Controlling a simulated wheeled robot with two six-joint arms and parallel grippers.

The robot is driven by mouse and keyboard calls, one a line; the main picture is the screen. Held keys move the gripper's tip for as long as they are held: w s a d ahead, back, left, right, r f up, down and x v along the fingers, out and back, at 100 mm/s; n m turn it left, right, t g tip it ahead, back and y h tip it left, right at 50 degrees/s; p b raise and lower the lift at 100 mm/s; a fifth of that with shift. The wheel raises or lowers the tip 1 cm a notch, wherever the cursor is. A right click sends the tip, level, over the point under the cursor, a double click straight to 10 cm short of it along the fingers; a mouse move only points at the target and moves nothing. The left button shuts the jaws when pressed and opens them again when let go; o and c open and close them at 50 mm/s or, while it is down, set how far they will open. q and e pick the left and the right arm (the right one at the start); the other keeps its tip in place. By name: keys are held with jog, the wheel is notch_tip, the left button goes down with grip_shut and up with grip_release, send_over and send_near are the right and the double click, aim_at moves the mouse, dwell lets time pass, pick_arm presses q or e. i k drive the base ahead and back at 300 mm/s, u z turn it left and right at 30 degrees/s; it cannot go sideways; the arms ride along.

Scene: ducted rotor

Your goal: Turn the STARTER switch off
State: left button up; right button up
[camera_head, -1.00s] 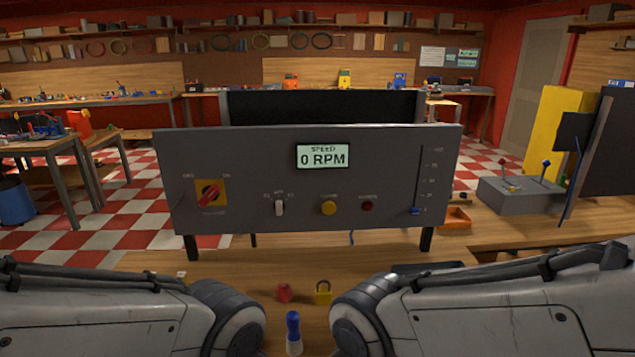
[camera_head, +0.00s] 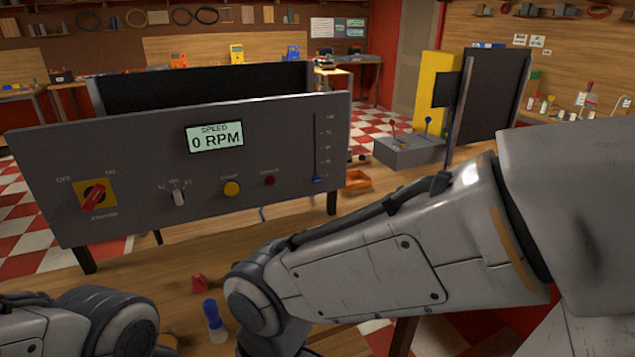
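The grey control panel (camera_head: 130,150) stands on the bench at the left and centre. The STARTER switch is a red rotary knob (camera_head: 95,196) on a yellow plate at the panel's left end. Its handle slants from lower left to upper right, with OFF printed at the upper left and ON at the upper right. The upper-right end is toward ON. The display (camera_head: 215,137) reads 0 RPM. Both my arms cross the lower part of the picture, in front of and below the panel. Neither gripper shows, and nothing of mine touches the switch.
The panel also carries a small toggle switch (camera_head: 178,197), a yellow button (camera_head: 231,188), a red button (camera_head: 270,180) and a blue slider (camera_head: 319,179). A red object (camera_head: 199,284) and a blue-and-white object (camera_head: 213,318) are on the bench near my arms. A grey lever box (camera_head: 408,152) stands right.

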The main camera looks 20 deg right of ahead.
aim_at(93, 196)
jog(key=u, duration=2.5)
jog(key=i, duration=0.9)
jog(key=z, duration=2.5)
